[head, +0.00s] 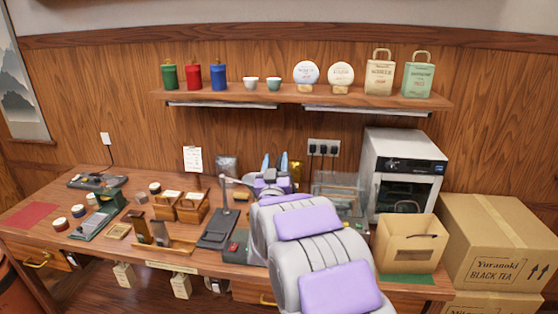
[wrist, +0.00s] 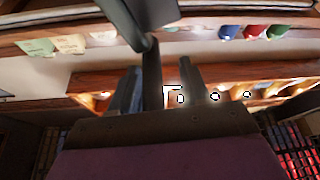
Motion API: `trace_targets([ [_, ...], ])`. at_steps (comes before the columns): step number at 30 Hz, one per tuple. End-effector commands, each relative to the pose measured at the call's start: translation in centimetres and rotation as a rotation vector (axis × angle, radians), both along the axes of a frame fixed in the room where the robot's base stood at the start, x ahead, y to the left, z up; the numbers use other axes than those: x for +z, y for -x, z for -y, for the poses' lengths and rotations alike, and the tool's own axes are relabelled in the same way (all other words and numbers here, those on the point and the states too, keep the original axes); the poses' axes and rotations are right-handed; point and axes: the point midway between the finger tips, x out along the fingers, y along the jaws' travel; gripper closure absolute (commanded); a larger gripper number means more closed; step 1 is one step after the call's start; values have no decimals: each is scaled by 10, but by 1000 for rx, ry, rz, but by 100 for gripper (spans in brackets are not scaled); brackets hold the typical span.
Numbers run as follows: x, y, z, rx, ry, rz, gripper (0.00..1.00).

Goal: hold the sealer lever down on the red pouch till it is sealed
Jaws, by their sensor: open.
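The sealer (head: 215,230) stands on the bench just left of my arm, with a dark base and a raised post and lever (head: 223,190). A small red patch (head: 233,247) shows at its near end; I cannot tell if it is part of the sealer or the pouch. My gripper (head: 275,163) is open, its fingers apart and pointing up, right of the lever in the head view. In the wrist view a dark bar (wrist: 152,72), probably the lever, shows between the two fingers; I cannot tell whether they touch it. I cannot make out a red pouch; my arm hides part of the bench.
A shelf (head: 300,95) with canisters, cups and bags hangs above. A white oven (head: 402,165), an open cardboard box (head: 410,245) and stacked cartons (head: 500,240) stand right. Wooden boxes (head: 180,207) and a red mat (head: 28,215) lie left.

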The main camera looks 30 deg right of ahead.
Motion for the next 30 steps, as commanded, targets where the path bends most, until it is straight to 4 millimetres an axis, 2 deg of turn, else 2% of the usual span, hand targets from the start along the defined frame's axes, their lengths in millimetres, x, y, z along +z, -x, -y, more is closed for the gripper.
trace_targets([
  [4,-1,0,6,0,-4,-1,54],
  [11,-2,0,12,-2,-9,-1,76],
  [18,-2,0,9,-4,-7,-1,99],
  [30,-2,0,8,-1,-6,-2,100],
])
